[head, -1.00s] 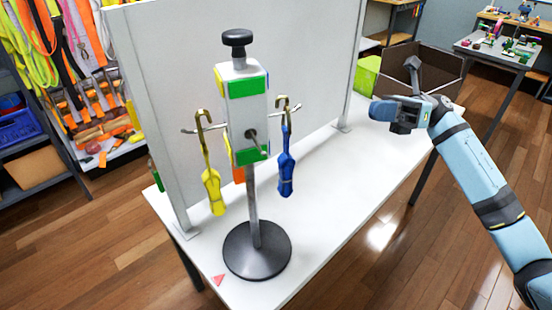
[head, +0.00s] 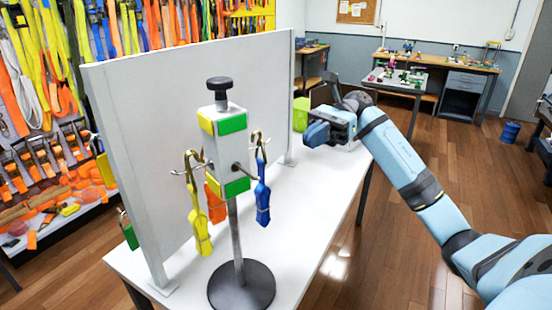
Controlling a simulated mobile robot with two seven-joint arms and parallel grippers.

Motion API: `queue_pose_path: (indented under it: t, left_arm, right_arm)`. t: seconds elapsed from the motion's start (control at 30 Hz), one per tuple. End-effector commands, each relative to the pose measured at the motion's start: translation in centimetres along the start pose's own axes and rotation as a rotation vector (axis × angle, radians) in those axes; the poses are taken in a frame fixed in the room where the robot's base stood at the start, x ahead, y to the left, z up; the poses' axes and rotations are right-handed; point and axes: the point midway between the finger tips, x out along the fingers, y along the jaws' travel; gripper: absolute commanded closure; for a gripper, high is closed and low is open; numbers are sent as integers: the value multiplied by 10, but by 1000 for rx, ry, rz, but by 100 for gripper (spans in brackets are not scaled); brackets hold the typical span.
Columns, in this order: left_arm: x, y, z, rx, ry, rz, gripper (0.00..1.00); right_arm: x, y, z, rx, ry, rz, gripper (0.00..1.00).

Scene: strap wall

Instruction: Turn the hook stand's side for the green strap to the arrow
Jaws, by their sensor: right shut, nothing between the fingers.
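The hook stand (head: 237,240) stands upright on the white table, with a black round base (head: 242,288), grey pole and black top knob (head: 219,84). Its box head's green-marked face (head: 233,124) points toward me and slightly right; its hook (head: 244,171) looks bare. A yellow-marked face (head: 206,124) shows on the left. A yellow strap (head: 199,220) hangs left, a blue strap (head: 262,195) right, and an orange strap (head: 214,200) behind. The arrow is out of view. My right gripper (head: 316,133) is shut and empty, right of the stand and apart from it. My left gripper is not in view.
A large grey-white panel (head: 185,100) stands upright behind the stand. A green item (head: 129,232) shows at its left edge, partly hidden. A lime-green box (head: 301,113) is at the table's far end. The table top (head: 300,215) right of the stand is clear.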

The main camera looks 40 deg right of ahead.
Motion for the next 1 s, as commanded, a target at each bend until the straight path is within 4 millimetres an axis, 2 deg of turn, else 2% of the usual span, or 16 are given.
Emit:
queue_pose_path:
  t: [0.17,0.4,0.6,0.8,1.0]
  left_arm:
    - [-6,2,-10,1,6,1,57]
    - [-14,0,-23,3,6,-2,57]
    - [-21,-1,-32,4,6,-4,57]
    - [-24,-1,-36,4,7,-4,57]
    - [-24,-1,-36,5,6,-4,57]
  right_arm:
    - [29,0,3,0,-3,3,100]
    - [82,1,4,0,-5,4,100]
    - [115,1,3,1,-4,2,100]
    - [132,0,2,0,-2,1,100]
    - [134,0,0,1,-2,1,100]
